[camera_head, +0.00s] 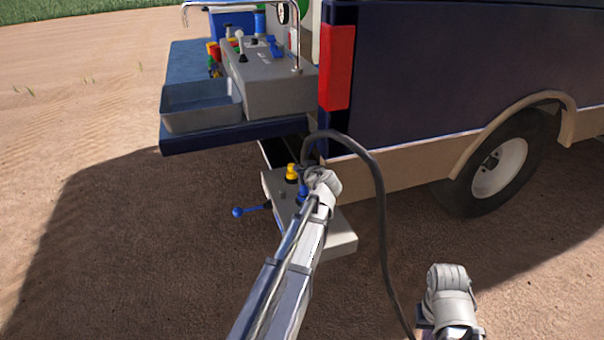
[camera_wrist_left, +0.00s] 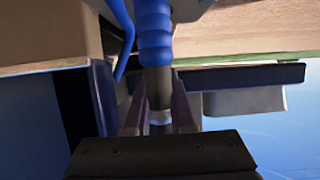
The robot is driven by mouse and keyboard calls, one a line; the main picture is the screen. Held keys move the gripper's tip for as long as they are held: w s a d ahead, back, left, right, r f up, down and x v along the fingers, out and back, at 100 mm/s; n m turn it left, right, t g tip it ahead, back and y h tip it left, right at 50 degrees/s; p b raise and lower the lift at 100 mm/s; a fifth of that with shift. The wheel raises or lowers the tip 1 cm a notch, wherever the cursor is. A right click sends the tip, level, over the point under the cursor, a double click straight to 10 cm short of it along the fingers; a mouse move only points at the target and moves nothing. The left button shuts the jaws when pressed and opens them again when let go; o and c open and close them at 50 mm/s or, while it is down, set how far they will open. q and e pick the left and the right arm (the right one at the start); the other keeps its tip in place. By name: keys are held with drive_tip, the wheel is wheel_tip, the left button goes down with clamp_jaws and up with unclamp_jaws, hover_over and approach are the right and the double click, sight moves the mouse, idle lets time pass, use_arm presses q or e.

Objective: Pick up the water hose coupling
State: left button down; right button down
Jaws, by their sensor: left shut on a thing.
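The water hose coupling (camera_wrist_left: 158,95) shows in the left wrist view as a grey-brown cylinder below a blue ribbed part (camera_wrist_left: 154,30). My left gripper (camera_wrist_left: 159,112) is shut on it, with one finger on each side. In the head view my left arm reaches the low grey box (camera_head: 340,238) under the truck's rear. My wrist hides the fingers and most of the coupling there. I cannot tell whether the coupling is still attached to the blue part.
A dark hose (camera_head: 378,200) arches from near my left wrist down to the ground. A yellow fitting (camera_head: 292,173) and a blue-handled lever (camera_head: 240,212) are close by. The truck bed's overhang (camera_head: 215,138) is above, and the truck wheel (camera_head: 500,165) stands to the right.

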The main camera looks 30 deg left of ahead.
wheel_tip(320, 180, up, 10)
drive_tip(key=p, duration=0.9)
drive_tip(key=shift+p, duration=0.3)
